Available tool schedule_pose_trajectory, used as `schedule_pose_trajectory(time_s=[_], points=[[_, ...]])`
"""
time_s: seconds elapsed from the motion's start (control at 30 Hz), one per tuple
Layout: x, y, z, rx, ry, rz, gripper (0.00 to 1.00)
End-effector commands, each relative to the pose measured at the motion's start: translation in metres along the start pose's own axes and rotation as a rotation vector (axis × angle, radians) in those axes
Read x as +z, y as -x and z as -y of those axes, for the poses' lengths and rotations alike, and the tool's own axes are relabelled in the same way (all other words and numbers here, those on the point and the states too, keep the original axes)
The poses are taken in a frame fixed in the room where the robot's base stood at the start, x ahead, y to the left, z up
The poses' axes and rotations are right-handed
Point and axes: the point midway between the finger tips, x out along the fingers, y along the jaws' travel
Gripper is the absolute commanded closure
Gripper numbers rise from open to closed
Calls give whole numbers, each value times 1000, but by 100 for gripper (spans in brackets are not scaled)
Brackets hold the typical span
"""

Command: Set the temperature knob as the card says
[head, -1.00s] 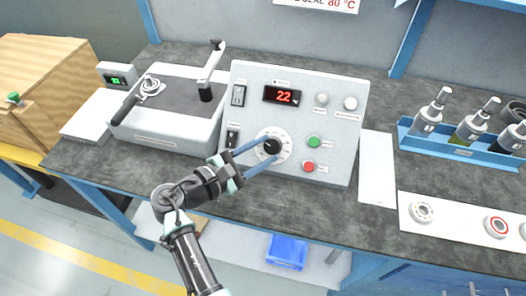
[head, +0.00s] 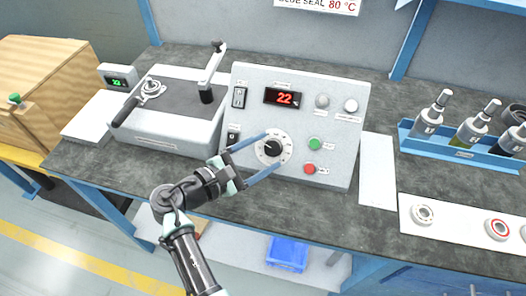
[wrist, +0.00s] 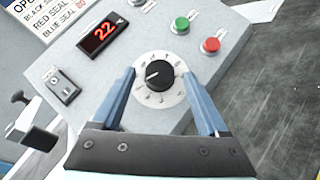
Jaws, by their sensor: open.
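The temperature knob (head: 272,148) is black on a round white dial on the grey control panel (head: 345,95). In the wrist view the knob (wrist: 159,75) has a pale pointer mark toward the left of the picture. My gripper (head: 272,150) is open, its blue fingers on either side of the knob; in the wrist view its fingers (wrist: 160,82) stand apart from it. The red display (head: 284,98) reads 22. The card (head: 318,5) is cut off at the top; its visible line reads "BLUE SEAL 80 °C".
A green button (head: 315,143) and a red button (head: 309,169) sit right of the dial. A lever machine (head: 165,110) stands left of the panel.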

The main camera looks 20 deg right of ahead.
Motion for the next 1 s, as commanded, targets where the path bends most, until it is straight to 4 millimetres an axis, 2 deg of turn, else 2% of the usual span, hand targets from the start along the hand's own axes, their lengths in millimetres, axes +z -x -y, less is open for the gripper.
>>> schedule_pose_trajectory(time_s=[0.17,0.4,0.6,0.8,1.0], points=[[-1,22,-1,5,0,-4,23],[-1,76,-1,6,0,-5,23],[-1,112,-1,4,0,-3,23],[0,127,0,1,0,-1,23],[0,129,0,1,0,-1,23]])
